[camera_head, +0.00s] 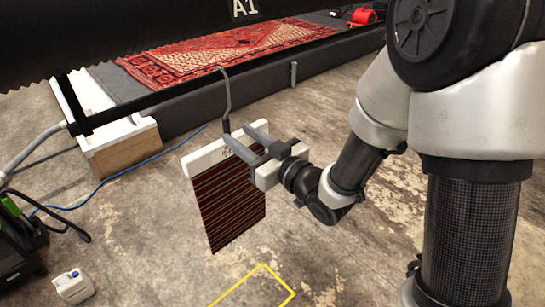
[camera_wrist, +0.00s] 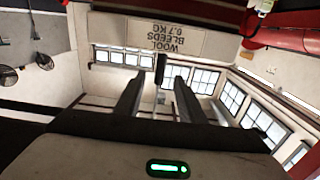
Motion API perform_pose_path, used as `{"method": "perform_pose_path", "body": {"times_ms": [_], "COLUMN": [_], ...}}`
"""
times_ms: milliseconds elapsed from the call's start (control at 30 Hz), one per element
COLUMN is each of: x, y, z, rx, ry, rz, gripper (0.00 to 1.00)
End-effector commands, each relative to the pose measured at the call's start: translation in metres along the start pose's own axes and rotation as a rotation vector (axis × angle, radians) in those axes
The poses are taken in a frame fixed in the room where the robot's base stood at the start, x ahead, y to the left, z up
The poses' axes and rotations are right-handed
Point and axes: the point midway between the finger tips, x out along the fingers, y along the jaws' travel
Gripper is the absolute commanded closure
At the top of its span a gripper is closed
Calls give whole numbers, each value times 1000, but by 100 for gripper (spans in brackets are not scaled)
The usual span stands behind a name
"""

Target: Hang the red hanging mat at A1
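The hanging mat (camera_head: 230,205), dark with red stripes, hangs below a white header bar (camera_head: 205,158). A grey hook (camera_head: 228,95) rises from the bar to the dark rail (camera_head: 170,92). Its curved top meets the rail; I cannot tell how far it passes over. My gripper (camera_head: 243,135) is at the header bar, fingers apart. The wrist view shows my gripper (camera_wrist: 158,85) with a gap between its fingers. A dark stem (camera_wrist: 160,68) shows in the gap, below an upside-down cream board (camera_wrist: 150,35) reading "WOOL BLEEDS 6.7 KG".
A patterned red rug (camera_head: 215,52) lies behind the rail. A white and wooden block (camera_head: 125,150) stands at left. A blue hose (camera_head: 130,165) crosses the floor.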

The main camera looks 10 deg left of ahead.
Motion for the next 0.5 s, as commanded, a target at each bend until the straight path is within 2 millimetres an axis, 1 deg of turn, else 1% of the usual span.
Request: {"method": "perform_pose_path", "body": {"times_ms": [33,133,167,367,500], "x": [-11,-29,-28,-39,-49], "y": [2,1,1,1,1], "z": [0,-2,-6,-6,-8], "rx": [-1,1,3,4,5], "ry": [0,0,-4,-7,-5], "rz": [4,3,0,-4,-2], "gripper": [64,64,64,64,64]}}
